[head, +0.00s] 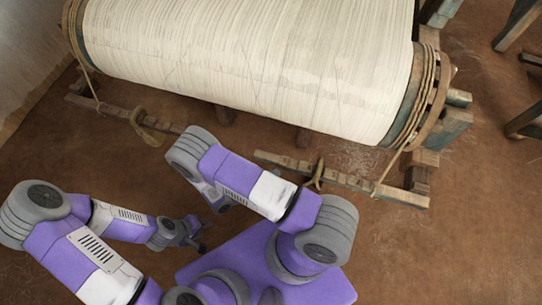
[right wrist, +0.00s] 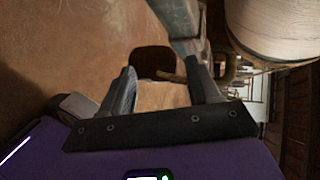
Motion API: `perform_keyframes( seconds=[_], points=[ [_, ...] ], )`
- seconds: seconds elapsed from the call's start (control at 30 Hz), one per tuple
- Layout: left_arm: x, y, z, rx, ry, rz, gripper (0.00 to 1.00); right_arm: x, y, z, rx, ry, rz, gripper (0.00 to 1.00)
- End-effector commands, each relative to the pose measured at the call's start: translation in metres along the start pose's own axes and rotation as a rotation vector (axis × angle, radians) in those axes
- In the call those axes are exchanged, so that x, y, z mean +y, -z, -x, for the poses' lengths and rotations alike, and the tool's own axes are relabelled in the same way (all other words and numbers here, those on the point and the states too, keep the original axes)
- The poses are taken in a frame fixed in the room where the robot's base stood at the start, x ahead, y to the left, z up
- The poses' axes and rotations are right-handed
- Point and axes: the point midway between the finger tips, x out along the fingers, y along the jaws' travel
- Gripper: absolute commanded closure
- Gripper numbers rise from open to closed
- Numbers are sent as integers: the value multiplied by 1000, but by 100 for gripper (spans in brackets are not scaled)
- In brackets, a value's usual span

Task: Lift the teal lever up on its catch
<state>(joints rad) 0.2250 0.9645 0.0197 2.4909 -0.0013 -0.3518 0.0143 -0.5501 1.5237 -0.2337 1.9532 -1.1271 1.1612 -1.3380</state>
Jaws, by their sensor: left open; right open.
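I cannot make out the teal lever for certain in either view. In the right wrist view a grey-blue painted bar (right wrist: 178,18) comes down from the top, behind the right-hand finger; I cannot tell whether it is the lever. My right gripper (right wrist: 160,70) is open, its two fingers apart with nothing held between them. In the head view my own arm links hide the right gripper. My left gripper (head: 194,234) is open and low over the brown floor, clear of the loom.
A large roll of cream warp threads (head: 250,60) spans the top. Wooden bars with rope loops, one at left (head: 125,113) and one at right (head: 345,181), lie below it. Teal-painted wood (head: 447,125) stands at the roll's right end. Open brown floor (head: 450,240) is at lower right.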

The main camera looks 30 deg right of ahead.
Motion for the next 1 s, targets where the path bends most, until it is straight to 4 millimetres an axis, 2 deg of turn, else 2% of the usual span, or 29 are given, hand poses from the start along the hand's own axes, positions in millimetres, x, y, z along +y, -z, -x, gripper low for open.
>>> perform_keyframes(
  seconds=[0.03,0.1,0.23,0.37,0.7,1.0],
  points=[
    [-1,0,-4,0,0,0,57,-1,-17,4,-92,61,65,38],
    [-2,0,-5,0,0,0,57,-5,-35,12,-182,131,132,38],
    [-2,0,-7,0,0,0,57,-10,-54,20,-269,208,195,38],
    [-3,1,-9,1,0,0,57,-13,-60,12,-284,227,210,38],
    [-7,1,-19,1,0,0,57,-22,-74,-37,-278,222,208,38],
    [-8,1,-21,1,0,0,57,-26,-78,-48,-280,221,206,38]
  ],
)
